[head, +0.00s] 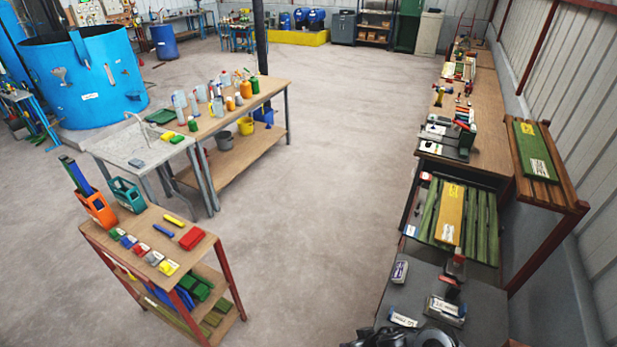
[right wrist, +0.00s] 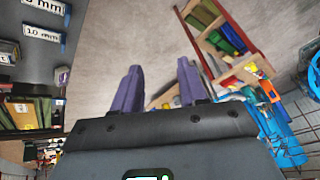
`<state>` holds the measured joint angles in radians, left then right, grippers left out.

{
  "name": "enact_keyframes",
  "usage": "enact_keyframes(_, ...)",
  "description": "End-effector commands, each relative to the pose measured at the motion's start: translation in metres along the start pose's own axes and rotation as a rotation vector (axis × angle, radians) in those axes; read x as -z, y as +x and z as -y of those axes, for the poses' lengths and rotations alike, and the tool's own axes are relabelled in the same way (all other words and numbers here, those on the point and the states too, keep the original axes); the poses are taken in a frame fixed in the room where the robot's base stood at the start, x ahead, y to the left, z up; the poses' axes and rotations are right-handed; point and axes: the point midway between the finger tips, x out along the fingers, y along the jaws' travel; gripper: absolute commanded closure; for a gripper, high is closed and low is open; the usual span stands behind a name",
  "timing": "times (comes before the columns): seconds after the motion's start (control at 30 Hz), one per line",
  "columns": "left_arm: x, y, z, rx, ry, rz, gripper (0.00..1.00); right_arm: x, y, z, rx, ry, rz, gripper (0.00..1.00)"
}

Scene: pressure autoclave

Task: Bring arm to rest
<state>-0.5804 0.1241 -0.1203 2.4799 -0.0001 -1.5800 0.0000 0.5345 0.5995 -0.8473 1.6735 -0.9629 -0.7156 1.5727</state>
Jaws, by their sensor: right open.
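My right gripper (right wrist: 158,88) shows in the right wrist view, with two purple fingers standing apart and no object visible between them. The bare floor (right wrist: 125,40) lies behind the fingers. Dark machine parts show at the bottom edge of the head view, near the dark bench; I cannot tell which part they are. My left gripper is in neither view.
A dark bench (head: 378,320) with labelled blocks stands at lower right. A red-framed shelf (head: 215,232) stands at lower left, and a wooden table (head: 270,88) behind it. A large blue tank (head: 85,85) is at upper left. The middle floor (head: 335,190) is clear.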

Motion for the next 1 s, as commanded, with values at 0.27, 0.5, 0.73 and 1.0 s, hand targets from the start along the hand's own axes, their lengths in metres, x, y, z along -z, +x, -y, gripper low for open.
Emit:
enact_keyframes(0.27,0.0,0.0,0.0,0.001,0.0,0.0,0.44,-0.043,-0.041,-0.008,-0.186,-0.156,-0.139,0.58)
enact_keyframes(0.5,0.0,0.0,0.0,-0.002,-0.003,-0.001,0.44,-0.107,-0.108,-0.054,-0.405,-0.222,-0.03,0.58)
enact_keyframes(0.73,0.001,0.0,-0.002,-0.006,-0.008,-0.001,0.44,-0.162,-0.163,-0.08,-0.501,-0.261,0.135,0.58)
enact_keyframes(1.0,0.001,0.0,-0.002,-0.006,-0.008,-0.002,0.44,-0.199,-0.193,-0.077,-0.486,-0.224,0.242,0.58)
